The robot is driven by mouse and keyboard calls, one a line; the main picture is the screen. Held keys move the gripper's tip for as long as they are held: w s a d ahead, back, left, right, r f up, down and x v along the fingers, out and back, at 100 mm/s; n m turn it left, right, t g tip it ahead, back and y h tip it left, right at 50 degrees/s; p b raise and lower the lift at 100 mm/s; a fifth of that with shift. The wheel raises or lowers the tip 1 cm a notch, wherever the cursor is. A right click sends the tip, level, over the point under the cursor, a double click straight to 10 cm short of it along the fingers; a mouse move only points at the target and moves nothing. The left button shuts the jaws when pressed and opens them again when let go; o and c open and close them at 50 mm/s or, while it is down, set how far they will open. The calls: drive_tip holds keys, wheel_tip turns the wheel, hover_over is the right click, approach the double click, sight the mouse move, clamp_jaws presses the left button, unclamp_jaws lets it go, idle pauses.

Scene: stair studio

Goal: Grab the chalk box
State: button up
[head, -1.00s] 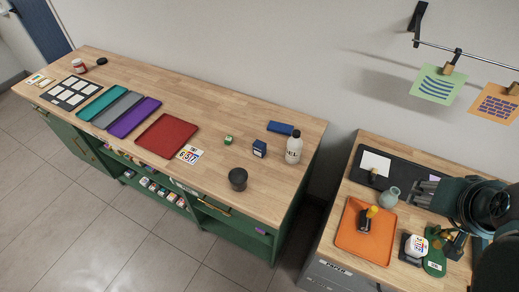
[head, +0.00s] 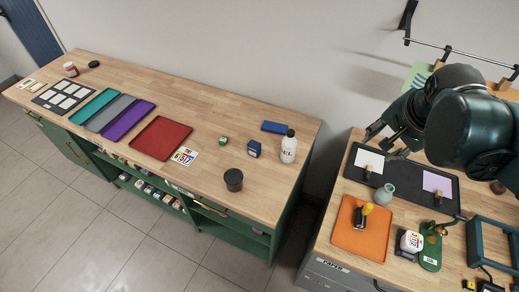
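A small dark blue box (head: 254,148) with a pale marking stands on the long wooden bench, left of a white bottle (head: 289,147). It may be the chalk box, but its label is too small to read. My gripper (head: 376,147) is over the back of the right-hand desk, above the dark tray (head: 408,184). Its fingers look spread apart with nothing between them. It is well to the right of the box, across the gap between the two worktops.
A blue flat block (head: 275,127), a green cube (head: 223,140) and a black cup (head: 233,180) are near the box. Red (head: 160,138) and purple trays lie farther left. On the desk are a grey-green vase (head: 384,194) and an orange tray (head: 361,246).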

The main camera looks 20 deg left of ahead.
drive_tip(key=w+a+f+m+g, duration=0.1)
drive_tip(key=w+a+f+m, duration=0.2)
drive_tip(key=w+a, duration=0.5)
drive_tip(key=m+g+h, duration=0.1)
drive_tip(key=m+g, duration=0.2)
drive_tip(key=m, duration=0.6)
hover_over(254, 144)
drive_tip(key=f, duration=2.1)
drive_tip(key=shift+w+d+p, duration=0.25)
drive_tip(key=shift+p, duration=0.05)
drive_tip(key=shift+s+a+f+m+g, duration=0.15)
drive_tip(key=shift+a+f+m+g, duration=0.15)
drive_tip(key=shift+a+f+m, duration=0.15)
drive_tip(key=shift+f, duration=0.15)
drive_tip(key=shift+f, duration=1.2)
drive_tip(key=shift+d+f, duration=0.2)
drive_tip(key=shift+f, duration=2.4)
